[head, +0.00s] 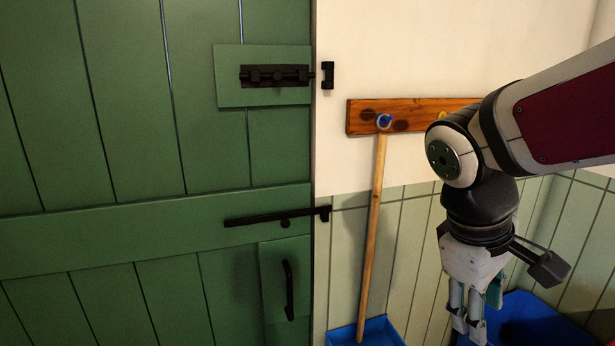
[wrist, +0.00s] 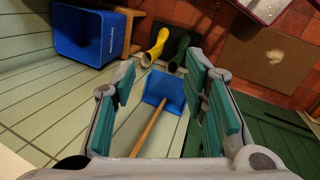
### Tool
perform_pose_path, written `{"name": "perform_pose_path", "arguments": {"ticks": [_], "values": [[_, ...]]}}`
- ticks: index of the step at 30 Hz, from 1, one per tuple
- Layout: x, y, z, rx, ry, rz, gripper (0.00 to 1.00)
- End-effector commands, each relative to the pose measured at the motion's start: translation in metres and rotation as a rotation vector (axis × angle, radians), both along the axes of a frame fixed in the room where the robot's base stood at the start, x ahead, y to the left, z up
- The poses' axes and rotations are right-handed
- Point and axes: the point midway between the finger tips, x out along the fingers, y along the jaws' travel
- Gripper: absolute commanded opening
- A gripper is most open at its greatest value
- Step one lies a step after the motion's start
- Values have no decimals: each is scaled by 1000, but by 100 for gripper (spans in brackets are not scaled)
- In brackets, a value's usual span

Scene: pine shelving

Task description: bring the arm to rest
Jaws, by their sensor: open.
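My gripper (head: 470,325) hangs fingers-down at the right of the head view, in front of the pale panelled wall. In the wrist view my gripper (wrist: 163,82) shows its two green-padded fingers spread wide apart, with nothing held between them. My arm reaches in from the right edge and bends down at the wrist. A long wooden-handled tool (head: 373,225) with a blue pan-like end hangs on the wall to the left of the gripper. In the wrist view its blue end (wrist: 160,92) shows beyond and between the fingers, apart from them.
A green plank door (head: 120,130) with black bolt, latch and handle fills the left. A wooden peg rail (head: 360,118) is behind my arm. A blue bin (wrist: 85,38), yellow boots (wrist: 155,47), dark green boots (wrist: 180,50) and a brown mat (wrist: 275,58) are below.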

Motion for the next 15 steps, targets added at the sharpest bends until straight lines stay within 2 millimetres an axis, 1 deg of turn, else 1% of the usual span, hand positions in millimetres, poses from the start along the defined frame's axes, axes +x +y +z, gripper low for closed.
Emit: {"name": "perform_pose_path", "arguments": {"ticks": [1, 7, 9, 12, 15], "values": [[-17, 0, 8, 49, -44, -53, 40], [-69, 16, 22, 242, -202, -259, 40], [-82, 21, 25, 297, -254, -321, 40], [-97, 29, 27, 360, -311, -392, 40], [-105, 33, 28, 399, -348, -438, 40]]}}
